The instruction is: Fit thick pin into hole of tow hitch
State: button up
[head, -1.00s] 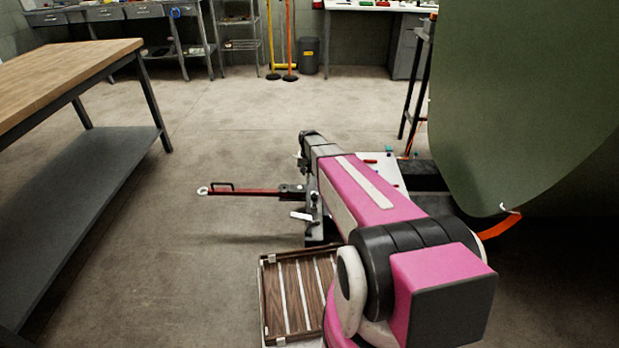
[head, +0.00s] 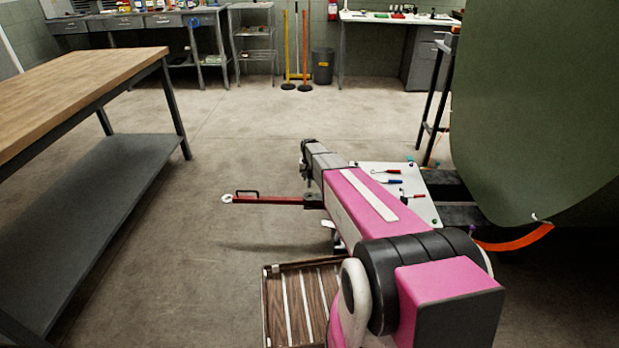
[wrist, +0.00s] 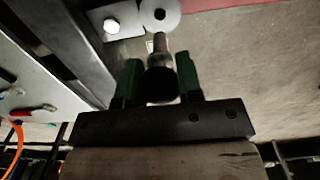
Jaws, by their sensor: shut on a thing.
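My gripper (wrist: 158,80), with two green fingers, is shut on a thick pin (wrist: 158,52) with a dark body and a grey metal tip. In the wrist view the pin's tip points up the picture, just below a pale round eye with a dark hole (wrist: 174,20). The eye joins a red tow bar (wrist: 240,3), also in the head view (head: 270,200). A grey hitch plate (wrist: 120,12) with a pale round spot is beside the eye. The tip looks apart from the hole; its height above it is unclear. My arm hides the gripper and pin in the head view.
A white board with coloured tools (head: 425,205) lies just right of my arm. A slatted wooden tray (head: 266,310) is below it. A large green fuselage panel (head: 540,100) hangs at right. A wooden-topped bench (head: 80,80) stands at left.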

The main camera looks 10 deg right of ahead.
aim_at(309, 184)
jog(key=shift+f, duration=0.15)
jog(key=shift+f, duration=2.3)
jog(key=o, duration=0.3)
jog(key=c, duration=0.3)
